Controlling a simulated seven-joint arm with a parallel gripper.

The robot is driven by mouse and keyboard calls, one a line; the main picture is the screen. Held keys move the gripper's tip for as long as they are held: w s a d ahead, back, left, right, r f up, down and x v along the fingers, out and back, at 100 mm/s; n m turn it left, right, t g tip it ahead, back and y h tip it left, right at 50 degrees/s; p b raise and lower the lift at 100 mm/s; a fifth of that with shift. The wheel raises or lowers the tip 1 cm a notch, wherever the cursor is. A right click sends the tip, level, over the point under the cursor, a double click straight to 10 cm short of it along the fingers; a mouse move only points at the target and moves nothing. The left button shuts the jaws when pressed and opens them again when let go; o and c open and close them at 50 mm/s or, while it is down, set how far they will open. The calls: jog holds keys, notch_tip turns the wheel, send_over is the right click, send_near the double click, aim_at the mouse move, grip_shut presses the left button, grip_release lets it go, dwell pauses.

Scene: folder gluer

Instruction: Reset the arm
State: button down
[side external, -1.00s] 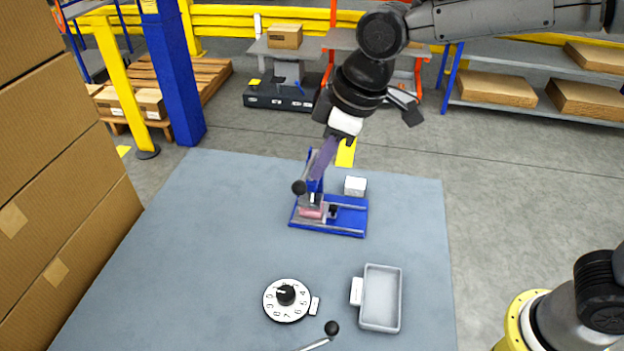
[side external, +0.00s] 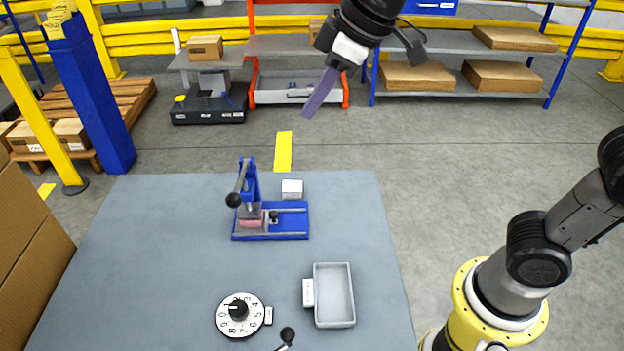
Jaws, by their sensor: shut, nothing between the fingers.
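My gripper (side external: 311,108) is at the top centre of the side external view, with its purple fingers shut and nothing between them. It hangs in the air, tilted down and left, and appears clear of everything on the table. Below it on the grey table (side external: 150,240) stands a blue press (side external: 287,221) with a lever ending in a black ball (side external: 233,200). A pinkish piece (side external: 251,223) sits at the press's base. The upper part of my arm is cut off by the top edge of the picture.
A small white block (side external: 292,189) is behind the press. Nearer are a round numbered dial (side external: 240,315), an open grey tray (side external: 334,295) and a black-knobbed rod (side external: 287,335). Cardboard boxes (side external: 30,270) stand at the left edge. The table's left middle is bare.

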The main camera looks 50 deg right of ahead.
jog(key=s+d+m+t, duration=0.1)
jog(key=s+d+m, duration=0.2)
jog(key=s+d, duration=0.5)
jog(key=s+d+f+m+h, duration=0.2)
jog(key=s+d+f+m, duration=0.1)
jog(key=s+f, duration=0.5)
jog(key=s+d, duration=0.1)
jog(key=s, duration=0.1)
jog(key=shift+s+f+m, duration=0.3)
jog(key=shift+s+f, duration=0.05)
jog(key=shift+f, duration=0.05)
